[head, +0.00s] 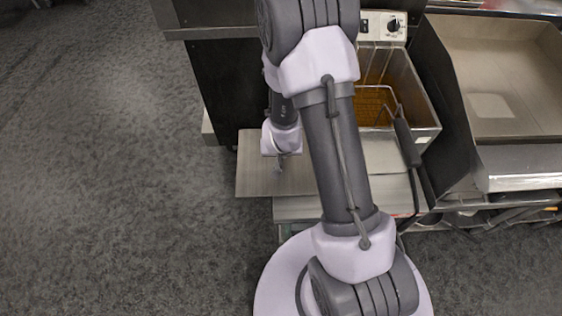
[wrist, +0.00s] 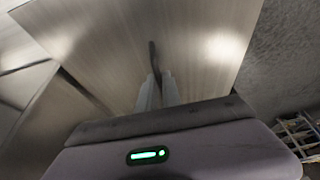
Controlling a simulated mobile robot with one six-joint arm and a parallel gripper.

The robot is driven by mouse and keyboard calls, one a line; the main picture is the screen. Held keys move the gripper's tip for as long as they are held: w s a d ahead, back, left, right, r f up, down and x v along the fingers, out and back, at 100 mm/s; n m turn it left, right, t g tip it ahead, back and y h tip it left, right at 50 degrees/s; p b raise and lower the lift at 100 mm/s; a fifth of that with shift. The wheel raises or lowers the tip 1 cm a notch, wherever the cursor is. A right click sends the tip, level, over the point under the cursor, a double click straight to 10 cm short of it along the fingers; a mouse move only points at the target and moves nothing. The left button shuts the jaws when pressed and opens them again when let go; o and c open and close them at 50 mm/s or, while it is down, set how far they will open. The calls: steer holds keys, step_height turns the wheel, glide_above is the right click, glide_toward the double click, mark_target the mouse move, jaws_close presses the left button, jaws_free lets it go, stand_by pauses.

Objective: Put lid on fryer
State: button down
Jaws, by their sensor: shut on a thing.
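The lid is a flat, brushed-metal plate (head: 250,178) left of the fryer in the head view. It fills much of the wrist view (wrist: 110,45), with a thin dark handle (wrist: 153,56) on it. My gripper (head: 280,168) is shut on the handle; its two fingers also show in the wrist view (wrist: 158,92). The fryer (head: 418,98) stands to the right of my arm, with its top open. A wire basket (head: 372,100) with a dark handle (head: 407,142) sits in it over amber oil. My arm hides the fryer's left part and some of the lid.
A control panel with a knob (head: 394,25) is behind the fryer. A wide steel griddle (head: 500,75) stands to the right. A dark cabinet (head: 222,85) is behind the lid. The grey floor (head: 110,190) on the left is clear.

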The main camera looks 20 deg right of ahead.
steer(key=shift+f+b, duration=0.75)
steer(key=shift+f, duration=1.1)
steer(key=c, duration=1.5)
jaws_free()
steer(key=shift+r, duration=0.1)
steer(key=shift+c, duration=0.2)
